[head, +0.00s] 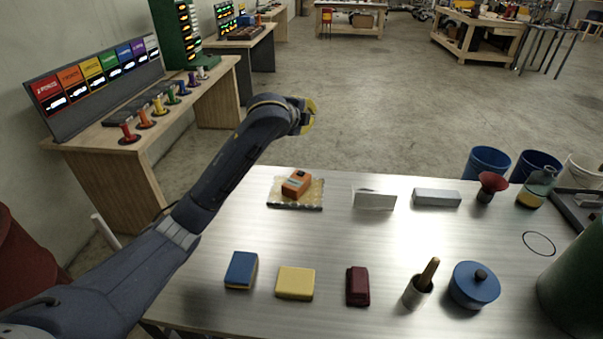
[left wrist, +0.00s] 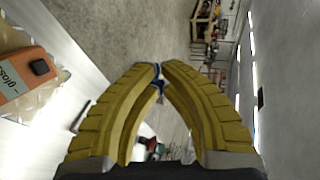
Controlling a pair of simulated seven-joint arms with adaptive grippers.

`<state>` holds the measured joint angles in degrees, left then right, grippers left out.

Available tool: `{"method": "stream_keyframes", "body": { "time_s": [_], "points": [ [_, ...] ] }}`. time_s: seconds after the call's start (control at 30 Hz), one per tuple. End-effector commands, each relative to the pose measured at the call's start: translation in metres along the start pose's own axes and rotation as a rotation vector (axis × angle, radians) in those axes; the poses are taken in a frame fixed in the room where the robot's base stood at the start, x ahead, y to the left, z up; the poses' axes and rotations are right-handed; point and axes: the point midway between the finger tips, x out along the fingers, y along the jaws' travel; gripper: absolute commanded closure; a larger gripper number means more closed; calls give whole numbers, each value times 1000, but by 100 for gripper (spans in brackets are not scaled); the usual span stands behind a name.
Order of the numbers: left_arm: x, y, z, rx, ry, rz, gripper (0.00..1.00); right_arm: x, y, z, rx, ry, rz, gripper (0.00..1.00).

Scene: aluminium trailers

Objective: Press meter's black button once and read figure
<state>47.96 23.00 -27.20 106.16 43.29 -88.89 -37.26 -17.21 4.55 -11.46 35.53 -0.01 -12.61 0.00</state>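The meter (head: 297,183) is a small orange box with a pale label, lying on a light patterned pad (head: 312,203) at the table's far left. In the left wrist view the meter (left wrist: 22,76) is at the left edge, partly cut off. Its raised black button (left wrist: 40,67) shows beside a label that reads "gloss". My left gripper (head: 311,116) is above and beyond the meter, past the table's far edge, and apart from it. In the wrist view its yellow fingers (left wrist: 157,78) meet at the tips with nothing visible held. My right gripper is out of view.
The metal table (head: 330,240) holds a clear block (head: 374,199), a grey bar (head: 437,197), blue (head: 241,270), yellow (head: 295,283) and maroon (head: 358,286) blocks, a mortar (head: 417,293) and a blue lidded pot (head: 474,285). The table's middle is clear.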

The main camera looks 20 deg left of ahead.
Motion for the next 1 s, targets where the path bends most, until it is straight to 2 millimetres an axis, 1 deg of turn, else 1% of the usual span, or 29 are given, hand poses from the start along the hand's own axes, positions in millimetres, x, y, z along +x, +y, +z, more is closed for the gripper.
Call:
{"method": "stream_keyframes", "body": {
  "time_s": [0.03, 0.17, 0.47, 0.77, 1.0],
  "points": [
    [3, -2, -1, -81, 2, 17, 100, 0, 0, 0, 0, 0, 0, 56],
    [9, -3, -2, -308, -1, 67, 100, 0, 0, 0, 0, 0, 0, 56],
    [19, 3, -4, -807, -43, 187, 100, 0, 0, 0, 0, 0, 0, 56],
    [27, 21, -4, -1273, -144, 300, 100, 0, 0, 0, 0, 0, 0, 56],
    [30, 42, 2, -1616, -279, 362, 100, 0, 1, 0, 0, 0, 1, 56]
  ]
}}
